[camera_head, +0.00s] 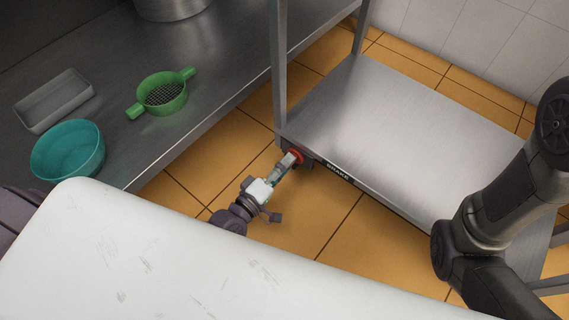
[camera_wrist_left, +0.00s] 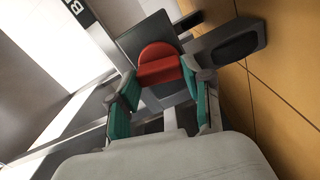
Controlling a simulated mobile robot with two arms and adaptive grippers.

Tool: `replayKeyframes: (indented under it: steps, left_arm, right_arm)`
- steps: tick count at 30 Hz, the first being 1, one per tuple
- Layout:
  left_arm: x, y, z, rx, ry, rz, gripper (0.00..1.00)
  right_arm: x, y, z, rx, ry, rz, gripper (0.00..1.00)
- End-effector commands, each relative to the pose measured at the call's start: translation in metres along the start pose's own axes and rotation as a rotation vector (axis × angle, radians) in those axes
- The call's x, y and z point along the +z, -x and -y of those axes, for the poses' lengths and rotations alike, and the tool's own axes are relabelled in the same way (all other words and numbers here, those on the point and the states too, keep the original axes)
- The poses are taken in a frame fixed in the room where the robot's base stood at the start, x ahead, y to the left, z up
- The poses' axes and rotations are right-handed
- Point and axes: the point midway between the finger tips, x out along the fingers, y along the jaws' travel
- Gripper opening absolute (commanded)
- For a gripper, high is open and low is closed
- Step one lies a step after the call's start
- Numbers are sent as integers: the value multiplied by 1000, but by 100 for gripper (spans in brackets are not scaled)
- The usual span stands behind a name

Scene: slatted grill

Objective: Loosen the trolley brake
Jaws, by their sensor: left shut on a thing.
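The metal trolley (camera_head: 400,130) stands on the tiled floor, with a dark "BRAKE" label (camera_head: 340,172) on its lower front edge. The red brake knob (camera_head: 294,155) is at the trolley's near left corner. In the left wrist view the red knob (camera_wrist_left: 159,65) sits on a dark grey square plate (camera_wrist_left: 130,44). My left gripper (camera_head: 288,162) reaches down to this corner. Its teal-padded fingers (camera_wrist_left: 170,100) are on both sides of the knob and shut on it. The knob's lower part is hidden between the fingers. My right gripper is out of view; only my right arm's links show.
A steel counter (camera_head: 215,65) at the left carries a teal bowl (camera_head: 68,150), a green strainer (camera_head: 162,95), a grey tray (camera_head: 54,100) and a metal pot (camera_head: 172,8). Orange tiled floor (camera_head: 330,215) is clear before the trolley.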

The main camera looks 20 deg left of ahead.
Motion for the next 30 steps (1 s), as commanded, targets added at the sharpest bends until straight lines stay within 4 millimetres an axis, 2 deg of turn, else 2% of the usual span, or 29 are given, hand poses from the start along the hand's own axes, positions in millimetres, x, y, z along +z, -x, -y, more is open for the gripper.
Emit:
replayKeyframes:
  steps: [9, 23, 24, 28, 30]
  left_arm:
    - [0, 0, 0, 0, 98, 0, 15]
    - [0, 0, 1, -1, 111, -1, 15]
    - [0, 0, 1, -1, 111, -1, 51]
    - [0, 0, 1, -1, 111, 0, 73]
    - [0, 0, 1, -1, 111, 0, 75]
  right_arm:
    - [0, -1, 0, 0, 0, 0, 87]
    - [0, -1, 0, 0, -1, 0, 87]
    - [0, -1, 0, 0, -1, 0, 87]
    - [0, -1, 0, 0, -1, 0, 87]
    - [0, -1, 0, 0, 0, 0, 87]
